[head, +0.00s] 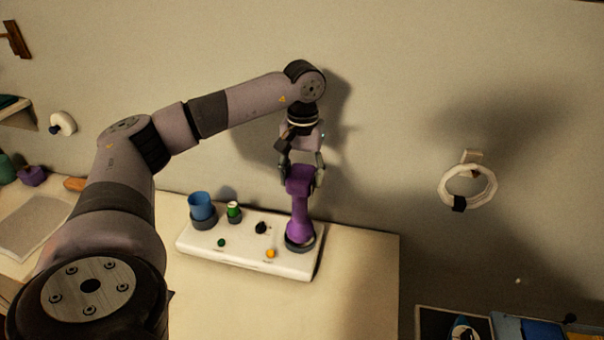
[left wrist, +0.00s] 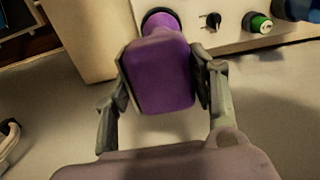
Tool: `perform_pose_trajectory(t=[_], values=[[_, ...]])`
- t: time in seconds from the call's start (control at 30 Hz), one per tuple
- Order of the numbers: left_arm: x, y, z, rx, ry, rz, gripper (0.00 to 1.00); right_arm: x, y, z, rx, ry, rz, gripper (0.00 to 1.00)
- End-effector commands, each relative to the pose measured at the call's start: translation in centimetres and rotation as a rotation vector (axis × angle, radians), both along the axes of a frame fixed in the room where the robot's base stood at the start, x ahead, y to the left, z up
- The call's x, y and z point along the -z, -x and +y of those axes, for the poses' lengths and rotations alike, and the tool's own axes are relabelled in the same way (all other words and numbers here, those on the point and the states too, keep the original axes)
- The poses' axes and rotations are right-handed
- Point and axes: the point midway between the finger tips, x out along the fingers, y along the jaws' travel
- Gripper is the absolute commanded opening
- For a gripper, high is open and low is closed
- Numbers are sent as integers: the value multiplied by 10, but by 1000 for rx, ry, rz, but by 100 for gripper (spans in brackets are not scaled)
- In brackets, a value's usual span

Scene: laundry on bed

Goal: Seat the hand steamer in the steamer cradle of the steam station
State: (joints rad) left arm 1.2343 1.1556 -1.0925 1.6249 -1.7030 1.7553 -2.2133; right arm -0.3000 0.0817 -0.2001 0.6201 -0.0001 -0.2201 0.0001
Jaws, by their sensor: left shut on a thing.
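The purple hand steamer (head: 299,206) stands roughly upright at the right end of the white steam station (head: 250,262). Its lower end meets the dark round steamer cradle (head: 300,243); I cannot tell if it is fully down in it. My left gripper (head: 302,180) comes from above and is shut on the steamer's upper part. In the left wrist view the steamer (left wrist: 160,78) is between both fingers, and its narrow end reaches the dark ring on the station. My right gripper is not in view.
A white ring (head: 468,186) hangs on the wall at right. The tabletop in front of the station is clear.

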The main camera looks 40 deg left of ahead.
Motion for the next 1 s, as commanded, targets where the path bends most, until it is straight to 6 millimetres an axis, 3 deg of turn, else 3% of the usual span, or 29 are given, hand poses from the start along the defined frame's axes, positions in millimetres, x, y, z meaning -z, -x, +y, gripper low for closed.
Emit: perform_pose_trajectory(t=[1.0], values=[[25, 0, 0, 0, 0, -2, 0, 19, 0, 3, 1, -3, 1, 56]])
